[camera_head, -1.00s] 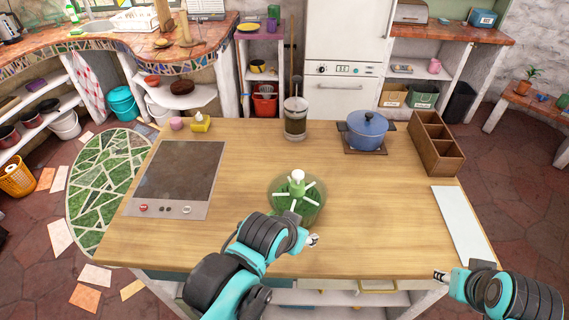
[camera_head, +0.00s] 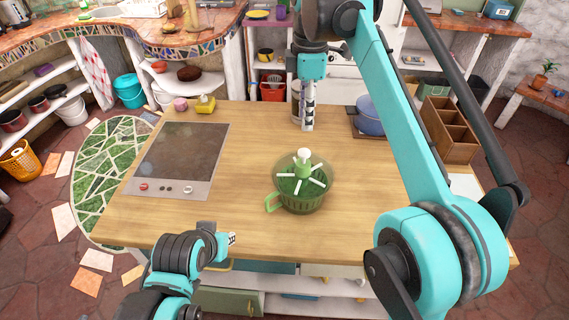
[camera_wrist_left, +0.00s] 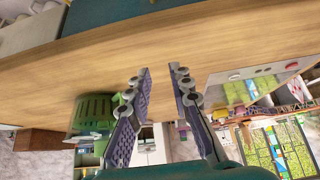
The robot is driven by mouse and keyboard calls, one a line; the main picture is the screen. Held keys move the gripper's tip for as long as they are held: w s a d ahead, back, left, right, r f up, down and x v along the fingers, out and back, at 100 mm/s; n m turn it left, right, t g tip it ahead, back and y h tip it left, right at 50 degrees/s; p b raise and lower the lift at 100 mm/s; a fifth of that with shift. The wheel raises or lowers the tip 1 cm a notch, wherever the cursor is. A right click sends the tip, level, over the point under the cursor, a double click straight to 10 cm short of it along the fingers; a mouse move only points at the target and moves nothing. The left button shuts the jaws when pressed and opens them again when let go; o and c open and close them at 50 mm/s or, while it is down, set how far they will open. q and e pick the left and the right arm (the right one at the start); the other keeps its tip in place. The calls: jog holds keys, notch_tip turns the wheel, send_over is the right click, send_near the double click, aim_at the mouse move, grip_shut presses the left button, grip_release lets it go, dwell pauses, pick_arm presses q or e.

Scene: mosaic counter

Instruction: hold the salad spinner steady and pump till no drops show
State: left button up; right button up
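The salad spinner (camera_head: 302,190) stands upright near the middle front of the wooden counter. It has a green see-through bowl, a loop handle at its lower left, white spokes on top and a white pump knob on a green stem. Drops are too small to tell. My left gripper (camera_head: 231,239) is at the counter's front edge, left of the spinner and apart from it. In the left wrist view its fingers (camera_wrist_left: 160,82) are open and empty, with the green spinner (camera_wrist_left: 93,108) beyond. My right gripper (camera_head: 308,127) points down behind the spinner, apart from it; its finger gap cannot be made out.
A dark cooktop (camera_head: 183,155) lies at the left. A blue pot (camera_head: 368,122) and a wooden divided box (camera_head: 449,130) stand at the back right. A pink cup (camera_head: 180,104) and a yellow item (camera_head: 205,105) are at the back left. My right arm covers much of the right side.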

aim_at(269, 208)
pick_arm(q)
jog(key=shift+w+d+f+g, duration=0.2)
jog(key=shift+w+d+g, duration=0.05)
jog(key=shift+d+g, duration=0.1)
jog(key=w+y, duration=0.1)
jog(key=w+d+f+n+g+y, duration=0.1)
jog(key=y, duration=0.1)
jog(key=shift+w+d, duration=0.25)
jog(key=w+d+n+y, duration=0.2)
jog(key=d+y, duration=0.1)
jog(key=shift+w+d+r+n, duration=0.1)
jog(key=shift+w+d+n, duration=0.05)
jog(key=shift+w+n, duration=0.2)
jog(key=d+n+y, duration=0.1)
jog(key=d, duration=0.1)
jog(key=w+d+n+t+y, duration=0.1)
jog(key=d+n+y, duration=0.1)
jog(key=d, duration=0.1)
jog(key=d+r+n+t+y, duration=0.1)
jog(key=d+n, duration=0.1)
jog(key=d, duration=0.1)
jog(key=shift+w+d+t, duration=0.2)
jog(key=shift+w+t, duration=0.05)
jog(key=shift+w, duration=0.05)
jog(key=shift+w+d+n+y, duration=0.1)
jog(key=shift+d+n+y, duration=0.2)
jog(key=shift+d+n, duration=0.35)
jog(key=x, duration=0.8)
jog(key=shift+r, duration=0.1)
jog(key=shift+d, duration=0.1)
